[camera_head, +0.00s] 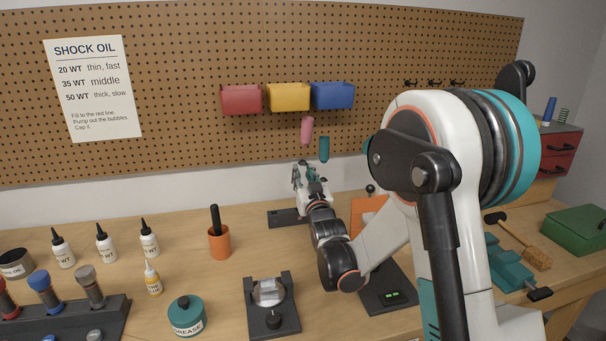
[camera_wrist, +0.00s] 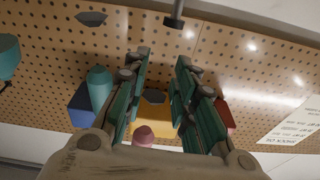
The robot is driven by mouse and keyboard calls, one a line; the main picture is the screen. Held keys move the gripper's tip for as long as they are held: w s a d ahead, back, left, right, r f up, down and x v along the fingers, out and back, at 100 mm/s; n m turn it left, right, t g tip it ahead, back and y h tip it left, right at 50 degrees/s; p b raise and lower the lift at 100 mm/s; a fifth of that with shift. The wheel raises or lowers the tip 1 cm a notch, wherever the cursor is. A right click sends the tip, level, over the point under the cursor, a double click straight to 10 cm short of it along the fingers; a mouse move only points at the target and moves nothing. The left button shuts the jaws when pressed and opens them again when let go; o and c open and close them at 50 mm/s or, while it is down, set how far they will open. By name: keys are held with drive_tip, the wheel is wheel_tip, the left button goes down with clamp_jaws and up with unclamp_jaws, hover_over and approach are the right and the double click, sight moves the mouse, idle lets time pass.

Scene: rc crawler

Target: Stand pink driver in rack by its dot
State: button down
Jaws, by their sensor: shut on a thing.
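The pink driver (camera_head: 307,130) shows as an upright pink handle just above my gripper (camera_head: 301,176), in front of the pegboard. Its shaft cannot be made out. In the wrist view the rounded pink end (camera_wrist: 143,137) shows low between the two fingers of my gripper (camera_wrist: 163,75). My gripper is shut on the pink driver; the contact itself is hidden. A teal driver handle (camera_head: 323,149) stands upright just right of the pink one, and it also shows in the wrist view (camera_wrist: 100,90). A dark block, apparently the rack (camera_head: 285,218), lies below my gripper, partly hidden. No dot is visible.
Red (camera_head: 240,99), yellow (camera_head: 288,97) and blue bins (camera_head: 333,95) hang on the pegboard behind. An orange cup (camera_head: 219,241) with a black-handled tool stands left of the rack. A dark stand (camera_head: 272,305) and a grease jar (camera_head: 187,316) are nearer.

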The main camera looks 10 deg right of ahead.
wheel_tip(320, 180, down, 2)
drive_tip(key=shift+f+b, duration=0.1)
drive_tip(key=shift+b, duration=0.5)
drive_tip(key=shift+f, duration=1.4)
drive_tip(key=c, duration=1.2)
unclamp_jaws()
drive_tip(key=shift+c, duration=0.2)
drive_tip(key=s+f, duration=0.1)
drive_tip(key=s, duration=0.6)
drive_tip(key=shift+s, duration=0.25)
drive_tip(key=shift+f, duration=0.1)
